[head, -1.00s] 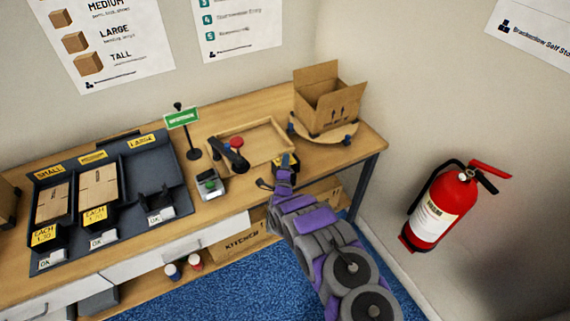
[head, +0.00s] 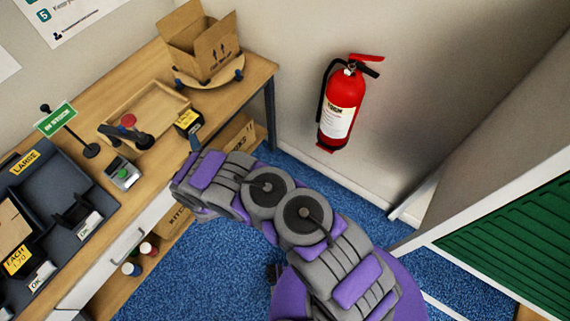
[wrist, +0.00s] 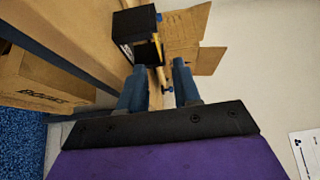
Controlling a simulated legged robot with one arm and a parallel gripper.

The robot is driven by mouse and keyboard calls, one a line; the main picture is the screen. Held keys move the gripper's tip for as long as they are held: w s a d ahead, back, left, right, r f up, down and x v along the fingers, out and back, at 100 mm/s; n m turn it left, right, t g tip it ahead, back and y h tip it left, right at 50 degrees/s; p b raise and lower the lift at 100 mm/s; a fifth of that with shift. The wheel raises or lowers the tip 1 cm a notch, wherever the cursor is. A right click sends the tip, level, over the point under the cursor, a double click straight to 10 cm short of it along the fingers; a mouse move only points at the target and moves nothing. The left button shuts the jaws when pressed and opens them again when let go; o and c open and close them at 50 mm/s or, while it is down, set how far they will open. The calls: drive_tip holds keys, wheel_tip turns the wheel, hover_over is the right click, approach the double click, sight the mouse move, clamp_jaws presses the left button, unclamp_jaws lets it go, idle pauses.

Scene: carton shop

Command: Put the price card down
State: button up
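The price card (head: 188,121) is a small black block with a yellow face. It stands on the wooden bench near its front edge, to the right of the shallow wooden tray. It also shows in the wrist view (wrist: 140,35), dark with a yellow edge, beyond my fingertips. My gripper (head: 194,143) is just in front of the card at the bench edge; only a fingertip shows in the head view. In the wrist view my gripper (wrist: 157,85) has its two blue fingers apart with nothing between them. The card looks clear of both fingers.
An open carton (head: 202,45) sits on a round wooden board at the bench's far end. The wooden tray (head: 150,108), a green sign (head: 56,119) and a card reader (head: 122,174) stand left. A red fire extinguisher (head: 342,108) hangs on the wall. Blue floor is open.

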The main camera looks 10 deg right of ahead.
drive_tip(key=w+d+r+n+g+h, duration=0.3)
drive_tip(key=w+d+r+g, duration=0.1)
drive_tip(key=w+d+r, duration=0.6)
drive_tip(key=s+d+r+n+g+h, duration=0.1)
drive_tip(key=s+d+r+n+g, duration=0.1)
drive_tip(key=s+d+r, duration=0.3)
drive_tip(key=s+d+r+n+g, duration=0.1)
drive_tip(key=s+d+r+g, duration=0.2)
drive_tip(key=d+r, duration=0.4)
drive_tip(key=s+d+r+n+g, duration=0.2)
drive_tip(key=s+d+r, duration=0.3)
drive_tip(key=s, duration=0.4)
drive_tip(key=s+d+r+n+g, duration=0.25)
drive_tip(key=s+d, duration=0.35)
drive_tip(key=s, duration=0.4)
drive_tip(key=s+d+r+n+g, duration=0.2)
drive_tip(key=s+d, duration=0.1)
drive_tip(key=s, duration=0.9)
drive_tip(key=s+d+r+n+g+h, duration=0.1)
drive_tip(key=s+d+r+n+g, duration=0.1)
drive_tip(key=s, duration=1.1)
drive_tip(key=shift+s+d+r+g, duration=0.15)
drive_tip(key=shift+d+r+g, duration=0.3)
drive_tip(key=shift+d+g, duration=0.4)
